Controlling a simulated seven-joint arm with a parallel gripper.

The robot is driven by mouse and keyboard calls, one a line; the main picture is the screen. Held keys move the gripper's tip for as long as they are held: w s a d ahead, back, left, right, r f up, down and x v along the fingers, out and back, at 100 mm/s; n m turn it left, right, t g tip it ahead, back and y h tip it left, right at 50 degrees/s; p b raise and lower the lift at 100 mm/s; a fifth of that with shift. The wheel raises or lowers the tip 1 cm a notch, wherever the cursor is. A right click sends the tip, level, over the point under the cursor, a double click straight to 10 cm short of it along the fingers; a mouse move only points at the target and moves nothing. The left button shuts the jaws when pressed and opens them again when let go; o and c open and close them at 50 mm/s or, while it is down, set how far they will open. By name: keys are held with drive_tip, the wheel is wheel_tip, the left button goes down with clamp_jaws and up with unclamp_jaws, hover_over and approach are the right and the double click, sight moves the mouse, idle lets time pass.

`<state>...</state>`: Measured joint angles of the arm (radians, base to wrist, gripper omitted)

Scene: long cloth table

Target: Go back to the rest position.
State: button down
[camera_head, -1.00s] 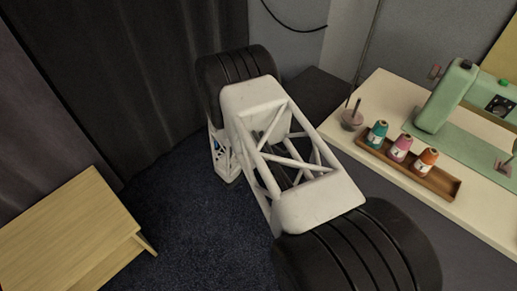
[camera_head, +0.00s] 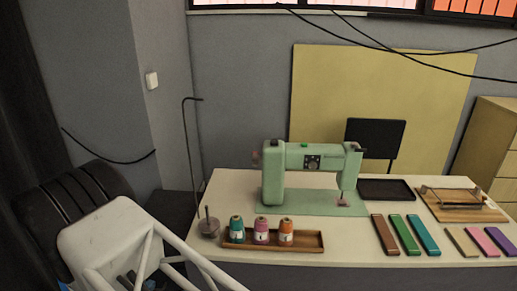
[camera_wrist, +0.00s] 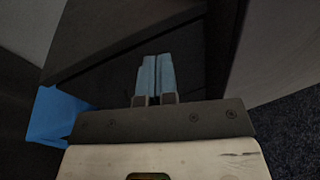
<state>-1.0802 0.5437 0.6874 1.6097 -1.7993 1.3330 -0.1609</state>
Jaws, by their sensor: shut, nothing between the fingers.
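My gripper (camera_wrist: 157,62) shows in the wrist view with its two blue-grey fingers side by side and nothing between them. It is shut. It is over a dark, shadowed area, away from the objects on the table. In the head view my white arm link is at the lower left, left of the table (camera_head: 400,255); the fingers are not visible there.
On the table are a green sewing machine (camera_head: 310,158), a wooden tray (camera_head: 312,241) with three thread spools, a thread stand (camera_head: 208,226), a dark tray (camera_head: 385,190), several coloured strips (camera_head: 405,235) and a wooden board (camera_head: 462,213). A dark block (camera_head: 180,205) stands left of the table.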

drive_tip(key=d+r+m+g+h, duration=0.1)
drive_tip(key=d+r+m+g, duration=0.4)
drive_tip(key=d+r, duration=0.7)
drive_tip(key=d+r+m+g+h, duration=0.25)
drive_tip(key=d+r+m, duration=0.55)
drive_tip(key=d, duration=0.8)
drive_tip(key=d+r+m+g+h, duration=0.1)
drive_tip(key=d+r+m+g, duration=0.35)
drive_tip(key=d+r, duration=0.8)
drive_tip(key=s+d+r+m+g+y, duration=0.15)
drive_tip(key=s+d+r+m, duration=0.25)
drive_tip(key=d, duration=0.4)
drive_tip(key=s+d+r+m+g+y, duration=0.1)
drive_tip(key=s+d+r+m+y, duration=0.1)
drive_tip(key=s+d+r+m, duration=0.4)
drive_tip(key=s+d+r+m+y, duration=0.2)
drive_tip(key=s+d, duration=0.2)
drive_tip(key=s, duration=0.2)
drive_tip(key=s+d+r+m+t+y, duration=0.1)
drive_tip(key=s+d+r+m+y, duration=0.1)
drive_tip(key=s, duration=0.4)
drive_tip(key=shift+s+d+r+m, duration=0.25)
drive_tip(key=shift+d+m, duration=0.2)
drive_tip(key=shift+d, duration=0.45)
